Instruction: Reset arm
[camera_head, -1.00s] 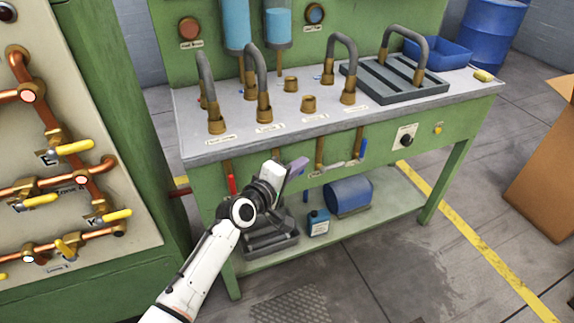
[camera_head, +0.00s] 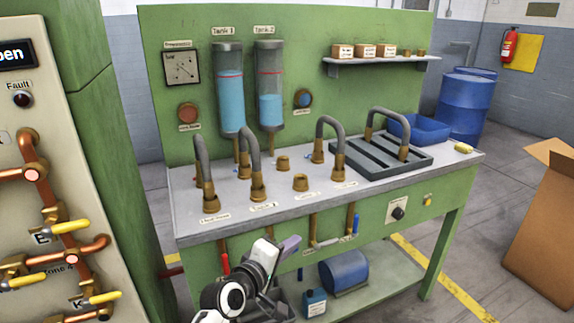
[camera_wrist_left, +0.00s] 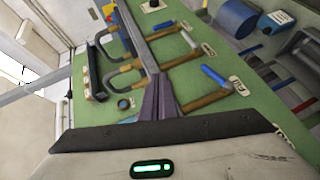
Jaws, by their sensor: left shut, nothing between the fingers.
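My left gripper (camera_head: 288,246) is in front of the green workbench's front panel in the head view, below the grey worktop. Its purple-grey fingers are together and hold nothing. In the left wrist view the shut fingers (camera_wrist_left: 158,95) point toward the green bench front with its pipes and valve handles. I cannot tell whether they touch anything. My right gripper is in neither view.
The green workbench (camera_head: 450,185) carries grey hoses on brass fittings and a dark tray (camera_head: 360,163). A blue drum (camera_head: 343,270) lies on its lower shelf. A green cabinet with copper pipes (camera_head: 60,225) stands at left, a cardboard box (camera_head: 540,225) at right.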

